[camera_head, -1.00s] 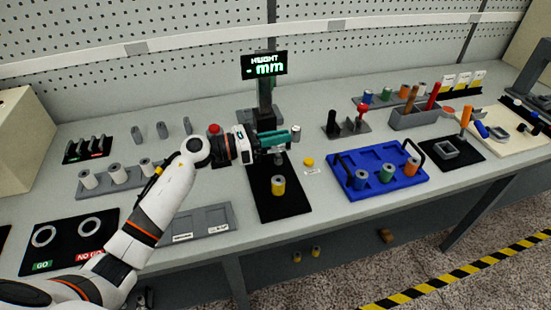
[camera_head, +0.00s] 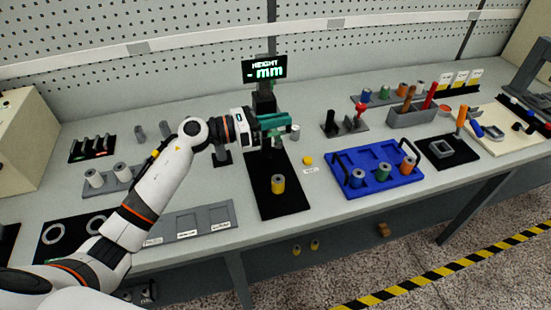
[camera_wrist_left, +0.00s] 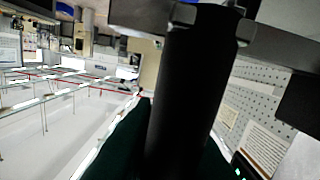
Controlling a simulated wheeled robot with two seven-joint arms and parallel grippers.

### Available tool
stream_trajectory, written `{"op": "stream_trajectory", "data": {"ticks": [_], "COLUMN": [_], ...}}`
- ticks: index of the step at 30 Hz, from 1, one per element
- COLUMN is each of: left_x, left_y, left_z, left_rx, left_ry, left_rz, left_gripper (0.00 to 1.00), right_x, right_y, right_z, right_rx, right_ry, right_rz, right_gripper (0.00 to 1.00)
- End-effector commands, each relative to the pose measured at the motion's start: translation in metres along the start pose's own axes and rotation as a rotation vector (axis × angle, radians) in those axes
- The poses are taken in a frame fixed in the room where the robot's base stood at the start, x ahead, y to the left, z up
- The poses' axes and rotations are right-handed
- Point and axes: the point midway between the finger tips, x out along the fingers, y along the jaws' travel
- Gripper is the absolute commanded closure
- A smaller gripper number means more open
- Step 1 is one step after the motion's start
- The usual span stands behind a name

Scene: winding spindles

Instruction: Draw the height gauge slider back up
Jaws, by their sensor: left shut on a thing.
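The height gauge (camera_head: 265,104) stands at the back of a black mat (camera_head: 285,205), its display (camera_head: 265,69) reading "HEIGHT - mm". My left gripper (camera_head: 275,124), with teal fingers, is at the gauge column and shut on the slider's black handle. That handle shows as a dark cylinder (camera_wrist_left: 187,90) in the left wrist view, between dark green finger surfaces. The fingers hide most of the slider. A yellow spindle (camera_head: 278,184) stands upright on the mat, below and in front of the gripper and apart from it. My right gripper is not in view.
A blue tray (camera_head: 388,181) with several coloured spindles lies to the right. A yellow button (camera_head: 308,160) and a grey spindle (camera_head: 295,132) are close to the gripper's right. A grey tray (camera_head: 190,222) lies below my left arm. The air above the yellow spindle is clear.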

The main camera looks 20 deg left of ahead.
Motion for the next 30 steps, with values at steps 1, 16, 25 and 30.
{"op": "stream_trajectory", "data": {"ticks": [1, 16, 25, 30], "left_x": [0.000, 0.000, 0.000, 0.000], "left_y": [0.001, 0.005, 0.005, 0.005], "left_z": [-0.008, -0.030, -0.032, -0.029], "left_rx": [0.004, 0.004, 0.005, 0.003], "left_ry": [0.004, 0.005, 0.008, 0.004], "left_rz": [-0.001, -0.002, -0.003, -0.001], "left_gripper": [1.00, 1.00, 0.73, 0.66], "right_x": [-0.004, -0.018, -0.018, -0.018], "right_y": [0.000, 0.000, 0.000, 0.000], "right_z": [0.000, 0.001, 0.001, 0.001], "right_rx": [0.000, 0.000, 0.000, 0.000], "right_ry": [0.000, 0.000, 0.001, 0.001], "right_rz": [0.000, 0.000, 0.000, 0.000], "right_gripper": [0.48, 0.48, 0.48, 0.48]}}
